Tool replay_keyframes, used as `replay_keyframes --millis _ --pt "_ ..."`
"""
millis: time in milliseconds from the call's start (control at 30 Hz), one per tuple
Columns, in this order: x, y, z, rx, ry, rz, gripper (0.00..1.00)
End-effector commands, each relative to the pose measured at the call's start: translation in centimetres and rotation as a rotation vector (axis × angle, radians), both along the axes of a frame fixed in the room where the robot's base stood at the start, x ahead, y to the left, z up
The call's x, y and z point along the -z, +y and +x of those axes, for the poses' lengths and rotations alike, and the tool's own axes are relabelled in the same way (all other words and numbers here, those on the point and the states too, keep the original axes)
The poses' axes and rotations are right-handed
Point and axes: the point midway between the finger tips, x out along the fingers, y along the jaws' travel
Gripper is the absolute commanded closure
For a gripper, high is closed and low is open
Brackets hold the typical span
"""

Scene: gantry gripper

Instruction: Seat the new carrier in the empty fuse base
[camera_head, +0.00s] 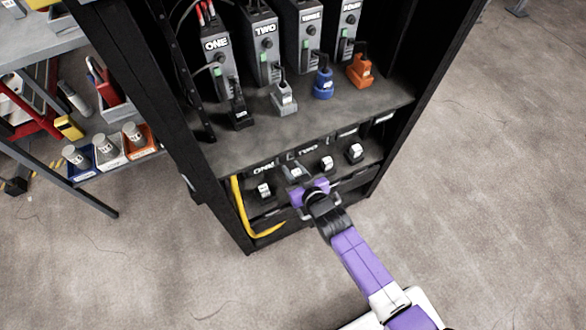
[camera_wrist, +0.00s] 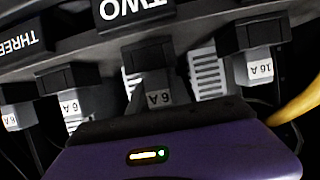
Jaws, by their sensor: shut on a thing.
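My gripper (camera_head: 305,184), with its purple body, is at the lower row of fuse bases in the cabinet. It is shut on a grey and black carrier (camera_head: 294,171) at the TWO position. In the wrist view this carrier (camera_wrist: 150,82) is marked 6 A and lines up under the TWO label (camera_wrist: 137,10). White ribbed parts (camera_wrist: 206,72) show beside it. The gripper body hides its lower part, and I cannot tell how deep it sits in the base.
Neighbouring carriers stand close on both sides: one marked 16 A (camera_wrist: 258,68) at ONE, one marked 6 A (camera_wrist: 74,98) at THREE. Above is a shelf (camera_head: 330,115) with coloured plugs and numbered units. A yellow cable (camera_head: 243,212) hangs at the cabinet's left. A side bench holds bins (camera_head: 138,150).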

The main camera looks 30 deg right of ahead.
Motion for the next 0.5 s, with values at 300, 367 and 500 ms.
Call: replay_keyframes --millis 300,367,500 --pt "0.82 0.0 0.02 0.0 0.0 0.0 1.0" --pt "0.7 0.0 0.0 0.0 0.0 0.0 0.66" --pt "0.76 0.01 -0.04 0.0 0.001 0.0 0.51"
